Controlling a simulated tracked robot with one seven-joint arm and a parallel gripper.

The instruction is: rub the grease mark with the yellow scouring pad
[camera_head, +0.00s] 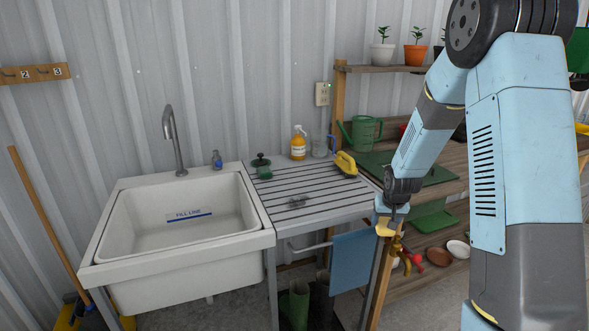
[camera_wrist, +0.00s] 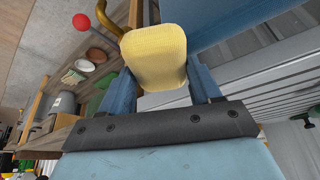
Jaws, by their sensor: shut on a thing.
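My gripper (camera_head: 388,208) is shut on the yellow scouring pad (camera_head: 383,229). In the wrist view the pad (camera_wrist: 153,52) sticks out between the two blue fingers of my gripper (camera_wrist: 164,82). The gripper and pad are off the front right corner of the ribbed drainboard (camera_head: 325,213), apart from its surface. A dark smudge, the grease mark (camera_head: 298,202), lies on the drainboard's front middle part, left of my gripper. I cannot make the mark out in the wrist view.
A white sink (camera_head: 150,256) with a tap adjoins the drainboard's left. A blue towel (camera_head: 352,260) hangs in front.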

